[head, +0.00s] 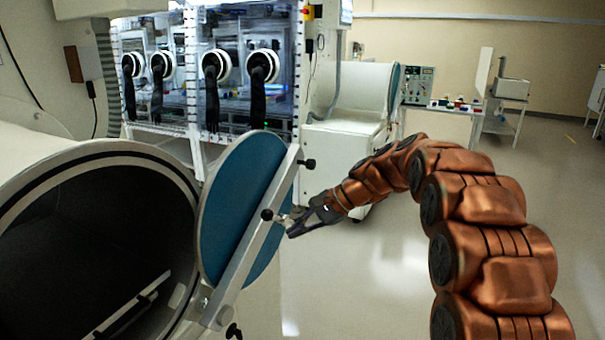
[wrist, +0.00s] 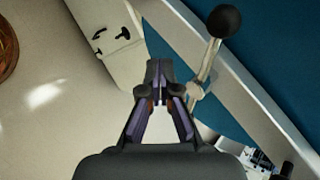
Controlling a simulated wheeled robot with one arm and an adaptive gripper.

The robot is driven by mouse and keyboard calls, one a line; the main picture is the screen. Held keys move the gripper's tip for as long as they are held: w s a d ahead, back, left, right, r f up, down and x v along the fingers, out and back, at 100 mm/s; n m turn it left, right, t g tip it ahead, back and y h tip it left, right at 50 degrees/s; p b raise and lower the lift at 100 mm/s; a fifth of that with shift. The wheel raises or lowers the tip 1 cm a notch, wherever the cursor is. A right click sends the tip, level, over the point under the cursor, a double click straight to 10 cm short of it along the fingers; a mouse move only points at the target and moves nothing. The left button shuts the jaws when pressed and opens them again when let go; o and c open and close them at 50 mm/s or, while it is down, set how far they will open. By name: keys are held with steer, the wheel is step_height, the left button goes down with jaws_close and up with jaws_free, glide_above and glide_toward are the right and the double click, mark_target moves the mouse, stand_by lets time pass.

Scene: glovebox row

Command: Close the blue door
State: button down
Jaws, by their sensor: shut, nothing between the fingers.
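The blue door (head: 237,200) is a round disc with a pale metal bar (head: 245,259) across its outer face. It stands swung open beside the round opening of a white cylindrical chamber (head: 105,158). Black knobs sit on the bar. My gripper (head: 291,232) is shut and empty, at the bar near the middle black knob (head: 267,215). In the wrist view, my gripper (wrist: 158,68) is beside a rod with a black ball knob (wrist: 224,21), with the bar and the blue door (wrist: 285,50) behind. I cannot tell whether the fingers touch the rod.
Glovebox units (head: 205,75) with black gloves stand behind the door. A second white chamber (head: 352,92) is at the back middle. A side table with a control panel (head: 418,86) is farther right. Open floor (head: 390,270) lies under my arm.

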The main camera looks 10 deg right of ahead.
steer(key=w+d+m+t+y, duration=0.2)
steer(key=w, duration=0.6)
steer(key=w+d+m+t+y, duration=0.1)
steer(key=w+d+m+y, duration=0.1)
steer(key=w, duration=0.7)
steer(key=w+d+f+m+t+y+p, duration=0.2)
steer(key=w+d, duration=0.4)
steer(key=d, duration=0.4)
steer(key=m+t+y, duration=0.1)
steer(key=y, duration=0.1)
steer(key=shift+f+y, duration=0.2)
steer(key=shift+y, duration=0.2)
